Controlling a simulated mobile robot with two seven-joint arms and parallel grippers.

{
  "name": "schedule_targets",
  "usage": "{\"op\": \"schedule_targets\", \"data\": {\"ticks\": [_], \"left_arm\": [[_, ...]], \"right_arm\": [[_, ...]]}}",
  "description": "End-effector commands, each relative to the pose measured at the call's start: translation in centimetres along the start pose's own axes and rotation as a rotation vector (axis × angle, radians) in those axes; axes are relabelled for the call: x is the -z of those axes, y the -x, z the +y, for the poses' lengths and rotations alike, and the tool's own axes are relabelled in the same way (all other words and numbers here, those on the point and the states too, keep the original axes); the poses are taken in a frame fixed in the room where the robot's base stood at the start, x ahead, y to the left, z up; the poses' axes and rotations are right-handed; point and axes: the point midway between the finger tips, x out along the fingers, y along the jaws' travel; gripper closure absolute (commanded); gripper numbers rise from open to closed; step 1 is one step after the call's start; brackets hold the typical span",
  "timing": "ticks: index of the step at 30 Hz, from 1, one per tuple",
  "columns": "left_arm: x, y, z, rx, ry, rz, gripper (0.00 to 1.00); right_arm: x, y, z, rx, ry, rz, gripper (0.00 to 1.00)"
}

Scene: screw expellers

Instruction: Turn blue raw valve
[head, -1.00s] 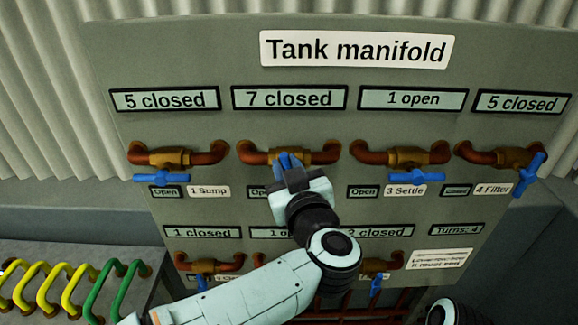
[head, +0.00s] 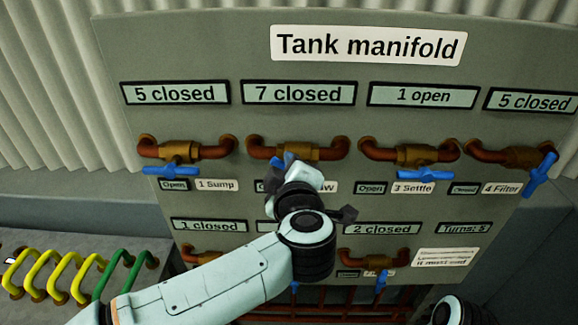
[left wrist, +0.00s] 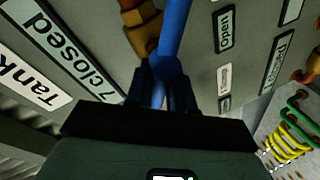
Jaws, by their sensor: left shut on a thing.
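The blue handle (head: 279,162) of the raw valve is on the brass valve body (head: 290,153) under the "7 closed" display. My left gripper (head: 290,168) covers most of the handle in the head view. The left wrist view shows its dark fingers (left wrist: 168,88) shut around the blue handle (left wrist: 174,30), one on each side, with the brass body (left wrist: 142,30) just beyond. The gripper is turned and tilted to the right in the head view. The raw valve's name label is partly hidden. My right gripper is not in view.
Other blue-handled valves flank it: sump (head: 171,171), settle (head: 414,174) and filter (head: 541,174). A lower row of valves is partly behind my left arm. A "Turns" display (head: 463,228) sits at right. Yellow and green coils (head: 75,275) stand at lower left.

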Motion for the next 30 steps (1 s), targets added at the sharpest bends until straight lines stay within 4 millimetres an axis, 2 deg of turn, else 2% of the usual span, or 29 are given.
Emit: {"op": "schedule_targets", "data": {"ticks": [7, 21, 22, 23, 30], "left_arm": [[-0.09, -0.03, -0.19, 0.001, 0.064, -0.019, 1.0], [-0.11, -0.02, -0.19, 0.001, 0.074, -0.022, 1.0], [-0.1, -0.02, -0.19, 0.001, 0.074, -0.022, 0.71], [-0.11, -0.02, -0.19, 0.001, 0.074, -0.022, 0.61], [-0.06, -0.03, -0.18, 0.0, 0.074, -0.021, 0.6]], "right_arm": [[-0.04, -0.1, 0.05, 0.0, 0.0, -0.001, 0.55], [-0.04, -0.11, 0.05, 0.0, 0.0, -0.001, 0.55], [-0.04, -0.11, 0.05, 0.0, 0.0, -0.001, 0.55], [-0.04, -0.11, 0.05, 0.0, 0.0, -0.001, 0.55], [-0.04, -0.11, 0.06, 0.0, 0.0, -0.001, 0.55]]}}
